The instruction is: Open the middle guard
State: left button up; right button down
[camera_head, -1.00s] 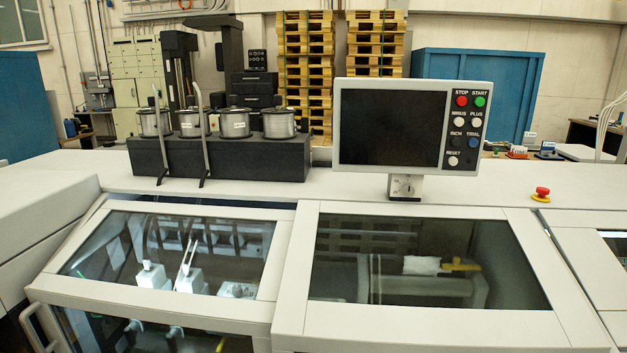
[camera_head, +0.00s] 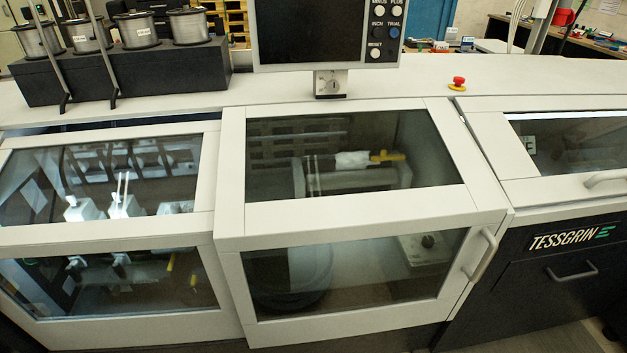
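The middle guard (camera_head: 341,216) is a pale grey frame with two dark windows, an upper sloping one and a lower front one. It sits flush in the machine and looks closed. Its handle (camera_head: 481,256) is a grey bar on the right side of the lower front. Through the upper window I see a roller and a yellow lever. Neither of my grippers is in view.
The left guard (camera_head: 110,236) and the right guard (camera_head: 566,170) flank it and look closed. A control panel (camera_head: 325,35) and a red emergency stop button (camera_head: 458,83) stand on the machine top. A dark drawer front marked TESSGRIN (camera_head: 562,285) is at the right.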

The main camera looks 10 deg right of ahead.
aim_at(332, 219)
jog(key=z, duration=0.75)
jog(key=k, duration=0.35)
jog(key=z, duration=1.85)
jog(key=i, duration=0.5)
jog(key=z, duration=0.05)
